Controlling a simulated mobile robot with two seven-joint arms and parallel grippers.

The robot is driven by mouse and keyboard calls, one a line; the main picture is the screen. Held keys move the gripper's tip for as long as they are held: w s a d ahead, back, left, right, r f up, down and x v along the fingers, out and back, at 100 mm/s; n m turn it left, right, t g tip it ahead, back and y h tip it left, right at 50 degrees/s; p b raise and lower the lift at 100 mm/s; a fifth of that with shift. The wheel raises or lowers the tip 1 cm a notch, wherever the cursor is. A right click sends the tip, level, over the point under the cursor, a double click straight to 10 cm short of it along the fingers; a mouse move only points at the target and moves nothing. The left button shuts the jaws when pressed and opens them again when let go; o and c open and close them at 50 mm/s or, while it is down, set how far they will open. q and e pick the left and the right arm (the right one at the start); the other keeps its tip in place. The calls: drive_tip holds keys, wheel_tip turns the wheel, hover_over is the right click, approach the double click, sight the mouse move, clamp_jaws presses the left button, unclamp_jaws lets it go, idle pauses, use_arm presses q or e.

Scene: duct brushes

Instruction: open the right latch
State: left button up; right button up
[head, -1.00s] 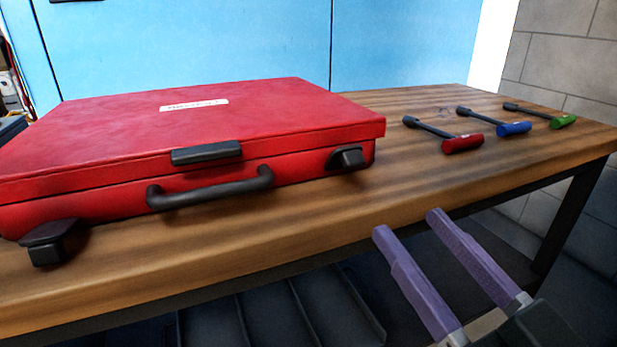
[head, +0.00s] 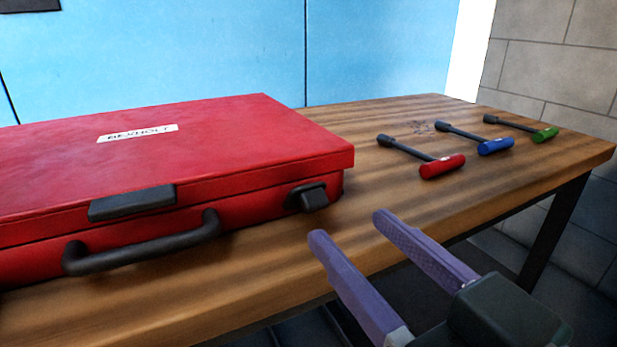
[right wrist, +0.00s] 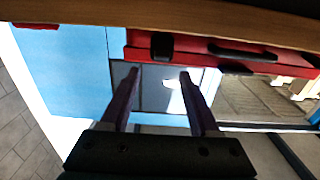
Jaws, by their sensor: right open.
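The red case (head: 190,160) lies closed on the wooden table at the left of the head view. Its black right latch (head: 307,196) is on the front face near the right corner. The latch (right wrist: 162,45) also shows at the top of the right wrist view, beyond the fingers. My right gripper (head: 349,226) has purple fingers, spread and empty. In the head view its tips appear right of and below the latch, apart from it. My left gripper is not in view.
A black handle (head: 145,245) and centre clasp (head: 132,203) are on the case front. T-handled tools in red (head: 442,166), blue (head: 495,146) and green (head: 545,134) lie on the table's right side. The table (head: 400,200) is bare between case and tools.

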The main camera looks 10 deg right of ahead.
sight(316, 197)
drive_tip(key=b+x, duration=0.2)
drive_tip(key=x, duration=0.5)
drive_tip(key=shift+w+a+f+b, duration=0.1)
drive_tip(key=shift+a+f+b, duration=0.1)
drive_tip(key=shift+b, duration=0.2)
drive_tip(key=shift+w+a+r, duration=0.1)
drive_tip(key=shift+w, duration=0.3)
